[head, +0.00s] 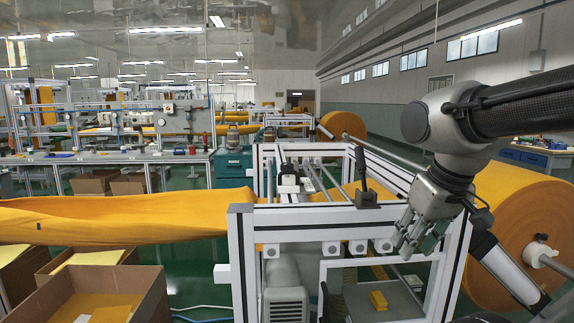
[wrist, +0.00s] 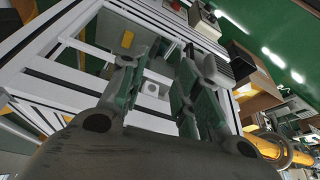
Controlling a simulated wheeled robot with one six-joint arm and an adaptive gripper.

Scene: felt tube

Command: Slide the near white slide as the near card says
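My gripper (head: 412,243) is at the front right corner of the white-framed machine, beside its front rail. In the wrist view its two green-grey fingers (wrist: 155,85) are apart, with nothing visible between their tips. Several small white blocks (head: 357,246) sit along the underside of the front rail. In the wrist view a white block with a round hole (wrist: 151,88) shows between the fingers, behind them. A white carriage with dark parts (head: 289,181) sits farther back on the machine. I cannot tell which of these is the near white slide. No readable card shows in either view.
A black lever on a dark base (head: 366,196) stands on the front rail, left of my gripper. A large orange felt roll (head: 520,225) stands close on the right. Open cartons (head: 140,285) fill the lower left.

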